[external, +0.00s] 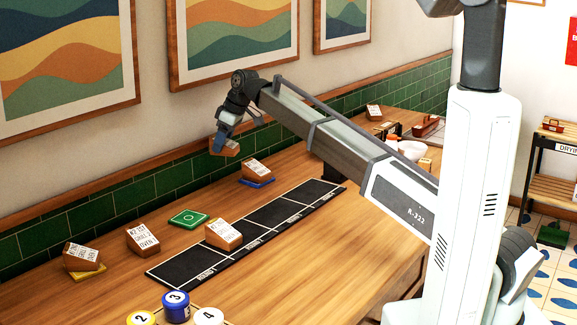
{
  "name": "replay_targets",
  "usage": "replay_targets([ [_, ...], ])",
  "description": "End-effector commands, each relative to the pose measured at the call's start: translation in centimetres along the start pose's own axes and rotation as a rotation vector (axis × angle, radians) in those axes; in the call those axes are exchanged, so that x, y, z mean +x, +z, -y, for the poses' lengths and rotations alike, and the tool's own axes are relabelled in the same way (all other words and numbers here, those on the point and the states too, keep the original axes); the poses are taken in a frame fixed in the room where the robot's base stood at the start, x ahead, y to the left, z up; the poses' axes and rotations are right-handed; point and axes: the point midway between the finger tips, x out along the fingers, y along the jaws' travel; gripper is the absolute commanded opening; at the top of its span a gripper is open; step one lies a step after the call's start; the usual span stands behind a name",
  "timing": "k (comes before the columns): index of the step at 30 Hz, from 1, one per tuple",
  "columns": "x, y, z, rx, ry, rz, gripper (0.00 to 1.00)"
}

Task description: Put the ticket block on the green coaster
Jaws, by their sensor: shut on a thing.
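My gripper (224,137) is raised above the wooden counter near the tiled wall, shut on a wooden ticket block (230,148). The held block's written face is not clearly visible. The green coaster (188,218) lies flat and empty on the counter, below and to the left of my gripper. Other ticket blocks with white written faces stand about: one on a blue coaster (257,184), one on the black mat (223,235), one bare on the counter (142,238), and one on a yellow coaster (82,257).
A long black mat with marked sections (300,200) runs along the counter. Numbered round pots, one blue (176,306), stand at the front edge. Another ticket block (374,112), a reddish caddy (426,126) and white bowls (412,150) are farther back. Tiled wall borders the counter.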

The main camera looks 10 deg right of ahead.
Motion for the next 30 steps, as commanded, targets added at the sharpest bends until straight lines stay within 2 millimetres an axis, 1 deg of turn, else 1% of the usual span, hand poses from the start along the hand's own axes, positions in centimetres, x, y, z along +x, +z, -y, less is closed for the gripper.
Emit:
replay_targets([
  [1, 0.2, -0.9, 2.2, -0.024, -0.010, 0.000, 0.28],
  [5, 0.8, -2.7, 7.3, -0.079, -0.033, 0.000, 0.28],
  [6, 0.9, -3.1, 8.9, -0.096, -0.040, 0.000, 0.28],
  [12, 1.3, -4.7, 16.4, -0.173, -0.072, 0.001, 0.28],
  [15, 1.3, -5.0, 19.5, -0.200, -0.083, 0.000, 0.28],
  [20, 1.2, -4.8, 23.1, -0.221, -0.092, 0.000, 0.28],
  [22, 1.0, -4.3, 24.5, -0.217, -0.090, 0.000, 0.28],
  [23, 0.9, -4.0, 24.8, -0.211, -0.087, 0.000, 0.28],
  [27, 0.6, -2.4, 24.6, -0.148, -0.061, -0.001, 0.28],
  [30, 0.6, -1.9, 24.4, -0.093, -0.038, -0.001, 0.28],
])
